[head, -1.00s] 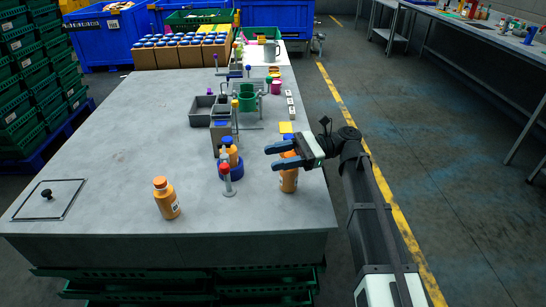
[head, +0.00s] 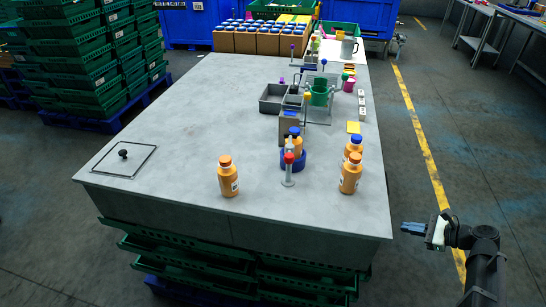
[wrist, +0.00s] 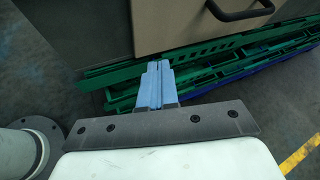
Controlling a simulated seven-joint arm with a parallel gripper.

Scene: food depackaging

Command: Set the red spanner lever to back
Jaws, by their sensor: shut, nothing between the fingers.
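A red-knobbed lever (head: 289,158) on a pale grey post stands near the front of the table. It is in front of a blue ring-shaped holder (head: 285,163), in which an orange bottle with a blue cap (head: 294,141) stands. Its exact lever setting is hard to tell at this size. My gripper (head: 404,228) is off the table's right edge, low and well to the right of the lever. In the wrist view its blue fingers (wrist: 158,68) are shut together and empty, pointing at the table's side. The lever is out of the wrist view.
An orange-capped bottle (head: 228,176) stands left of the lever. Two orange bottles (head: 350,174) stand to its right, between it and my gripper. Grey bins (head: 272,98) and a green cup (head: 319,92) are behind. The table's left side is mostly clear, with a knobbed lid (head: 124,160).

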